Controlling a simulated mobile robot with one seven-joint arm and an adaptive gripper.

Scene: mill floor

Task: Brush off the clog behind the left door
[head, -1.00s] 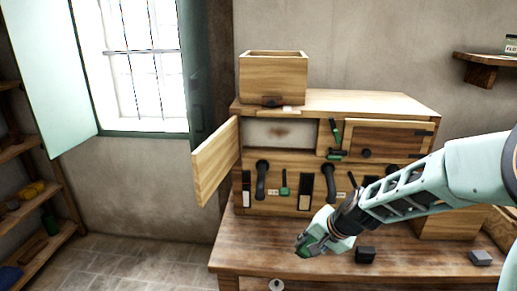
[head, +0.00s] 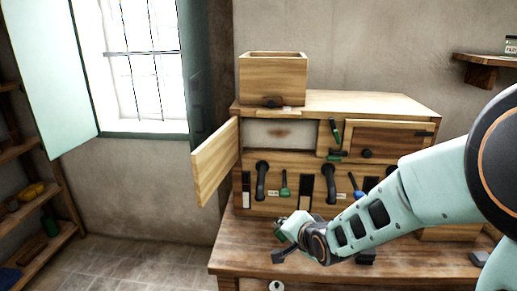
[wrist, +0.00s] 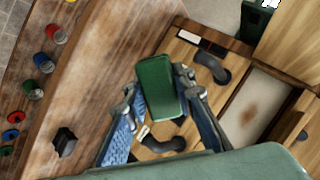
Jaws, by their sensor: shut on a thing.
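My gripper (head: 290,230) is shut on a green-backed block, the brush (wrist: 157,88), above the workbench in front of the cabinet. In the wrist view the brush sits between both fingers; its underside is hidden. The left door (head: 214,165) of the wooden cabinet stands swung open to the left. Behind it is a pale recess (head: 260,134) with a brown smudge, the clog (head: 281,132). The clog also shows in the wrist view (wrist: 249,115). The brush is below and apart from it.
The right door (head: 390,140) is closed. A wooden box (head: 273,78) stands on top. A dark block (wrist: 65,140) lies on the bench. Several coloured round pieces (wrist: 43,62) show along the bench's side.

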